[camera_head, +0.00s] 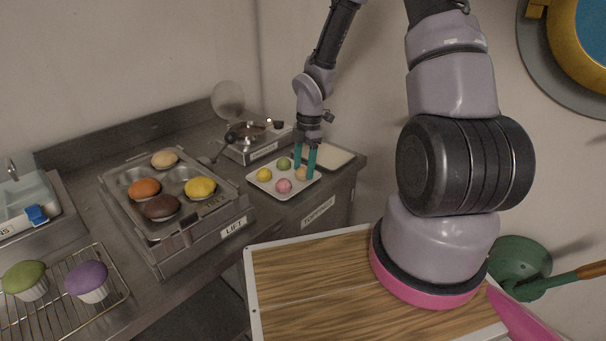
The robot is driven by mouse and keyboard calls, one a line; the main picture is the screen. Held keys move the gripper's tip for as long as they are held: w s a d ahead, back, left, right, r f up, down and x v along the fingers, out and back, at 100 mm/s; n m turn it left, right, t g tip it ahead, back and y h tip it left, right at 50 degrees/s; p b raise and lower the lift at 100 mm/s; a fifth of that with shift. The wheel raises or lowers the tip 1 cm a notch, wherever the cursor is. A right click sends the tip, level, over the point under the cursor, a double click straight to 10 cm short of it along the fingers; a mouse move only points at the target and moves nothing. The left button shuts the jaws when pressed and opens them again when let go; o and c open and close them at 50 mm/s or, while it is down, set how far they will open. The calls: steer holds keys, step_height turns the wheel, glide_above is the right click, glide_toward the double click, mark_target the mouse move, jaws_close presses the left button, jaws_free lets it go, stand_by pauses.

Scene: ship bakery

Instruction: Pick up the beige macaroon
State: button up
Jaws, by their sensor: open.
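The beige macaroon (301,173) lies on the right side of a small white tray (262,187) on the counter. My gripper (305,168) points down over that tray with its two teal fingers apart. One finger stands to the left of the beige macaroon and the other to its right, partly hiding it. I cannot tell whether either finger touches it. A yellow macaroon (264,174), a green macaroon (284,164) and a pink macaroon (283,186) share the tray.
A second pale tray (338,156) lies just right of the macaroons. A muffin tin (128,204) with several muffins is to the left. A cooling rack (124,290) holds green and purple cupcakes. The counter's edge runs close in front.

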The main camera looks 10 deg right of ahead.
steer(key=shift+f, duration=0.3)
steer(key=c, duration=0.6)
steer(key=shift+o, duration=0.2)
steer(key=shift+r, duration=0.15)
step_height(320, 180, up, 10)
